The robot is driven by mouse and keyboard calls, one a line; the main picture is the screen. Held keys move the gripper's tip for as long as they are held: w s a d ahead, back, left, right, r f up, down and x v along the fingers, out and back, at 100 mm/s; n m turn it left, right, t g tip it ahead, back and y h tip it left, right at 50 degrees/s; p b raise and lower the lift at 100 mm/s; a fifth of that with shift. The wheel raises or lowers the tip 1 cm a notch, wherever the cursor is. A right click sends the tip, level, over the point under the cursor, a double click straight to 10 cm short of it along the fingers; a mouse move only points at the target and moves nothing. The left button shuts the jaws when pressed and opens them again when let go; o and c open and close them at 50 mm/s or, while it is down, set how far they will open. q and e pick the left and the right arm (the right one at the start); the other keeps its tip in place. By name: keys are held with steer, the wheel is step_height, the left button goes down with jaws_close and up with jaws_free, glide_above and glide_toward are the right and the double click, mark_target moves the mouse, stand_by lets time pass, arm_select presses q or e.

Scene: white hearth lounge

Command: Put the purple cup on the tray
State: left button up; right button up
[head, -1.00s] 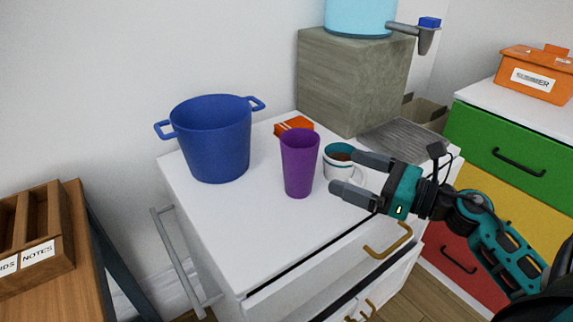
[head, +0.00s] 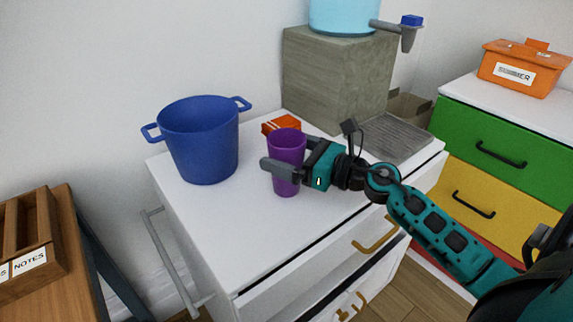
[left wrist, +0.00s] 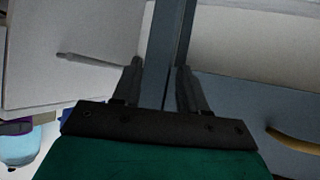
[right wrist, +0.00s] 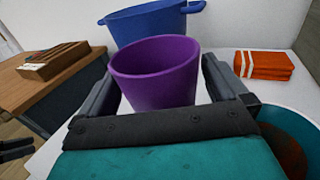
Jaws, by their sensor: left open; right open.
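The purple cup (head: 287,146) stands upright on the white cabinet top. My right gripper (head: 284,158) is open, with one finger on either side of the cup. In the right wrist view, the cup (right wrist: 158,73) sits between the two open fingers, and I cannot tell whether either touches it. A grey ridged tray (head: 398,137) lies at the right back of the cabinet top, beside the stone-like block. My left gripper (left wrist: 158,80) is open and empty in the left wrist view, and it is not in the head view.
A blue pot (head: 203,145) stands left of the cup. A grey block (head: 338,80) stands at the back. The cabinet's front left top is clear.

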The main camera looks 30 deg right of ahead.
steer(key=shift+w, duration=0.1)
steer(key=c, duration=1.1)
